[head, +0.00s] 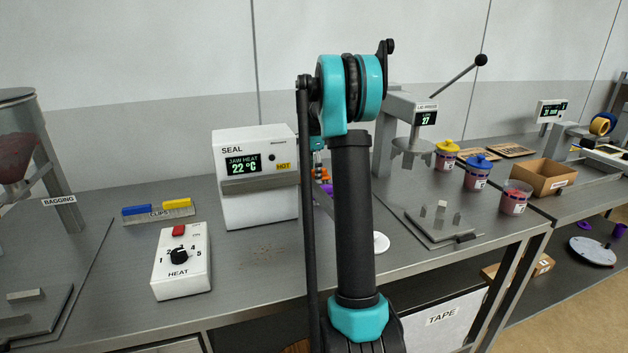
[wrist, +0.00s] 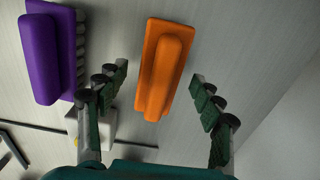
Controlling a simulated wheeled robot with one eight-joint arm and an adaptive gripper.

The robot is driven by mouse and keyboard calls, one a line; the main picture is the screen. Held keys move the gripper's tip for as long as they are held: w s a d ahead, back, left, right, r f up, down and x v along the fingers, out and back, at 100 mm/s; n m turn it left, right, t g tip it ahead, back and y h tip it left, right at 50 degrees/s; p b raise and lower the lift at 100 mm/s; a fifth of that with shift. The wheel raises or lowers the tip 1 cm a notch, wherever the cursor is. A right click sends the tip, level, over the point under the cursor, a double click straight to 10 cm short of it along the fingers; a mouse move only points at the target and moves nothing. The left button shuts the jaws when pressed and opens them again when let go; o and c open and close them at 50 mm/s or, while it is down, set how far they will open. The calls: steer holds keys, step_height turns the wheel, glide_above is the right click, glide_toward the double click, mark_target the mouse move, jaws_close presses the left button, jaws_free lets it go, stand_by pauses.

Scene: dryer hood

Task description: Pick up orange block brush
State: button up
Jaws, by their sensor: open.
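The orange block brush (wrist: 165,65) lies on the grey metal surface in the wrist view, a long block with a raised grip along its top. My gripper (wrist: 160,80) is open and empty, with one finger on the left and one on the right of the brush in the picture. The brush lies between and beyond the fingertips, and I see no contact. How high the fingers are above the surface is hard to tell. In the head view my arm hides most of my gripper and the brush.
A purple brush (wrist: 48,55) with grey bristles lies close left of the orange one. A white object (wrist: 97,128) is partly hidden behind the left finger. In the head view, the white SEAL machine (head: 258,205) stands left of my arm and a press (head: 400,125) stands right.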

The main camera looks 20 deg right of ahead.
steer(key=shift+f, duration=0.3)
steer(key=shift+c, duration=0.6)
steer(key=c, duration=1.3)
steer(key=shift+r, duration=0.1)
step_height(320, 180, up, 20)
steer(key=shift+f, duration=0.1)
steer(key=o, duration=0.6)
steer(key=c, duration=0.3)
